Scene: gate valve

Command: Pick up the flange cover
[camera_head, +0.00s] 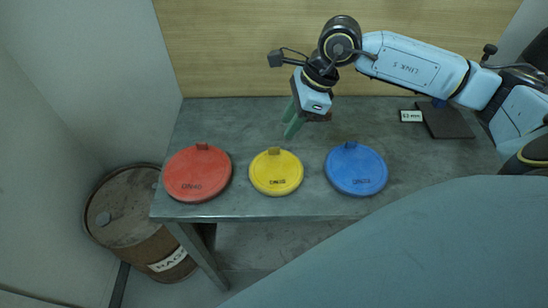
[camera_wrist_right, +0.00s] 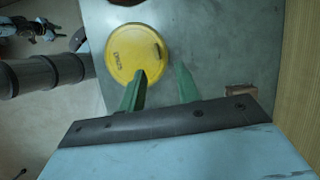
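Three round flange covers lie in a row near the front of the grey table: a red cover (camera_head: 197,176) at left, a yellow cover (camera_head: 276,174) in the middle, a blue cover (camera_head: 356,171) at right. Each has a small raised tab at its far edge. My right gripper (camera_head: 292,128) points down behind the yellow cover, above the table, with green fingers apart and nothing between them. In the right wrist view, the yellow cover (camera_wrist_right: 127,47) lies beyond the fingertips (camera_wrist_right: 160,72), nearer the left finger. My left gripper is not in view.
A dark plate (camera_head: 446,121) and a small sign (camera_head: 411,116) sit at the back right. A rusty barrel (camera_head: 125,205) stands left of the table. A wooden panel (camera_head: 230,50) rises behind.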

